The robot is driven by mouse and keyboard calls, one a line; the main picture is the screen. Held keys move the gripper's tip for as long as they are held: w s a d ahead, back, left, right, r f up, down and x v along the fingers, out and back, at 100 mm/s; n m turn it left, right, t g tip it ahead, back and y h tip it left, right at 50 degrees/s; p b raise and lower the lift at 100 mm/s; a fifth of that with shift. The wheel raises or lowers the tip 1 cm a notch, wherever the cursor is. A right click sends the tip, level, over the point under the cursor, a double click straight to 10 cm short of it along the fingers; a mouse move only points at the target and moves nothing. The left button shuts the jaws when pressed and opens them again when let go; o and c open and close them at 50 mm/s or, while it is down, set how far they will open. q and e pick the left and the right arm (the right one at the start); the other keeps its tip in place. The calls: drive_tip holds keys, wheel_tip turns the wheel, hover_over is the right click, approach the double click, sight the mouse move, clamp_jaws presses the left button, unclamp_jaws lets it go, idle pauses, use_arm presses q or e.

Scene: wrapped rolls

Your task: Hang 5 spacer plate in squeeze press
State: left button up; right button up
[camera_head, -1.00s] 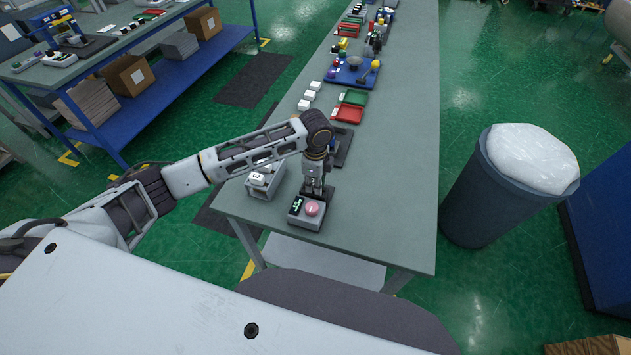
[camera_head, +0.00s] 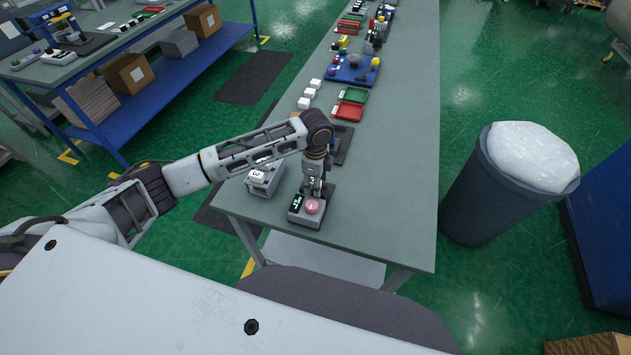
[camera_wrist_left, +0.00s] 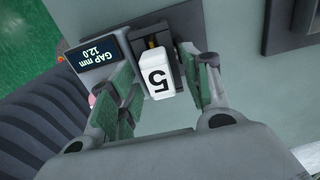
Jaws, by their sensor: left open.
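The squeeze press is a small grey unit (camera_head: 305,211) at the table's near end, with a dark display and a round pink knob (camera_head: 312,206) on top. In the left wrist view its display (camera_wrist_left: 90,55) reads "GAP mm 12.0". A white spacer plate marked 5 (camera_wrist_left: 157,77) sits at the press beside the display. My left gripper (camera_head: 316,190) is over the press, pointing down. In the wrist view its green-padded fingers (camera_wrist_left: 163,98) are open on either side of the plate, apart from it. How the plate is seated is hidden. My right gripper is out of view.
A grey rack (camera_head: 265,180) with white pieces stands left of the press. A dark plate (camera_head: 343,145), red tray (camera_head: 348,112), green tray (camera_head: 354,96) and white blocks (camera_head: 306,97) lie farther back. The table's right side is clear. A bin (camera_head: 480,185) stands on the floor to the right.

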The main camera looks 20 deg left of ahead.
use_arm(q)
drive_tip(key=shift+r, duration=0.1)
wheel_tip(320, 180, up, 12)
idle(0.7)
drive_tip(key=shift+d, duration=0.1)
idle(0.7)
